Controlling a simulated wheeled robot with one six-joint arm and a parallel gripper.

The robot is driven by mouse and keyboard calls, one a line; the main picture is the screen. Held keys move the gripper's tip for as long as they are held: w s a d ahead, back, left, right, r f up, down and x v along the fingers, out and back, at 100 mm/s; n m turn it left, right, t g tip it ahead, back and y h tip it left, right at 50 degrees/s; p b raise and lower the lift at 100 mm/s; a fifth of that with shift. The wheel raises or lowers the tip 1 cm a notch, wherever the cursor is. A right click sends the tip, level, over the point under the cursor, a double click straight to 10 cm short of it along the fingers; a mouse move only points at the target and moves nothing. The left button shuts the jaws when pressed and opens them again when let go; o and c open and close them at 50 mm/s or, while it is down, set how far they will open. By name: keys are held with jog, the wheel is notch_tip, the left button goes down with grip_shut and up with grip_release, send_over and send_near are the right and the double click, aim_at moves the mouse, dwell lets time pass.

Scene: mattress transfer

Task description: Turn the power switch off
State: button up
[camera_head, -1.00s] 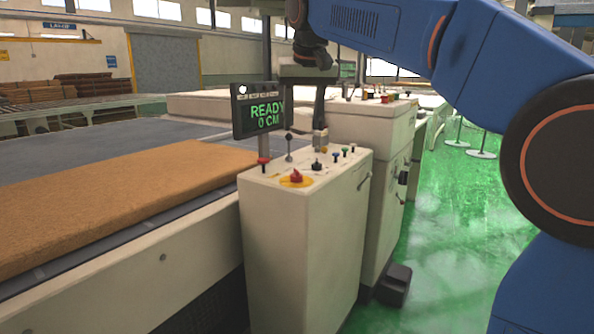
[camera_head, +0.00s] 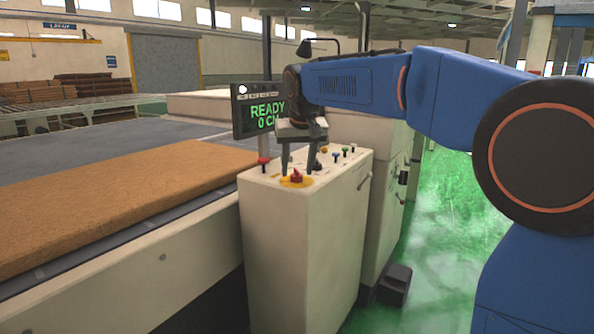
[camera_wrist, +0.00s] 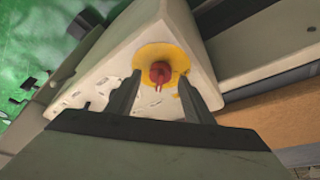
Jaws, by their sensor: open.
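The power switch (camera_head: 297,176) is a red knob on a yellow round plate, at the near end of the control box top (camera_head: 262,178). In the wrist view the red knob (camera_wrist: 160,72) sits on its yellow plate (camera_wrist: 143,57) between my fingertips. My gripper (camera_head: 298,168) points down over the switch, with its two fingers apart. In the wrist view my open gripper (camera_wrist: 160,88) has one finger on each side of the knob. I cannot tell whether the fingers touch it.
A screen (camera_head: 258,110) reading "READY 0 CM" stands behind the box. A red button (camera_head: 263,162) and several small coloured knobs are on the same top. A brown mattress (camera_head: 120,200) lies on the conveyor at left. Green floor (camera_head: 440,240) is clear at right.

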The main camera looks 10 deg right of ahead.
jog(key=shift+x, duration=0.75)
jog(key=shift+c, duration=0.6)
jog(key=c, duration=0.9)
